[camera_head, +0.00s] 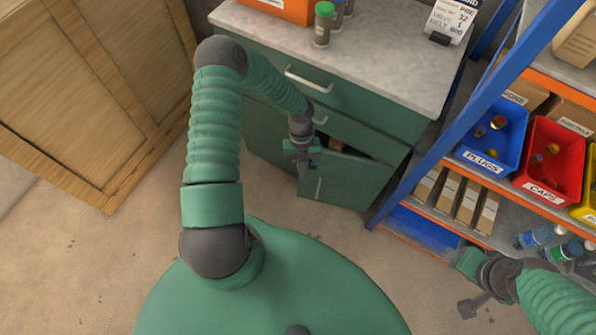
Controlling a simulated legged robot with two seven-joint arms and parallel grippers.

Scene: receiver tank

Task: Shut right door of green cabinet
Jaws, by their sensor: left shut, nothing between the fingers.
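The green cabinet (375,108) stands at the back with a grey top. Its right door (350,182) is partly open. A dark gap shows above the door's top edge, with a small brown thing inside. A pale upright handle (318,188) is on the door's left part. My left gripper (302,165) is shut and empty at the door's upper left edge; I cannot tell whether it touches. The cabinet's left door is partly hidden behind my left arm. My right gripper (468,285) is low at the right, away from the cabinet; its jaw state is unclear.
A blue-framed shelf (447,110) with a blue bin (490,135), a red bin (550,160) and boxes stands close to the cabinet's right side. A wooden crate (95,95) is at the left. Bottles and an orange box stand on the cabinet top. The floor in front is bare.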

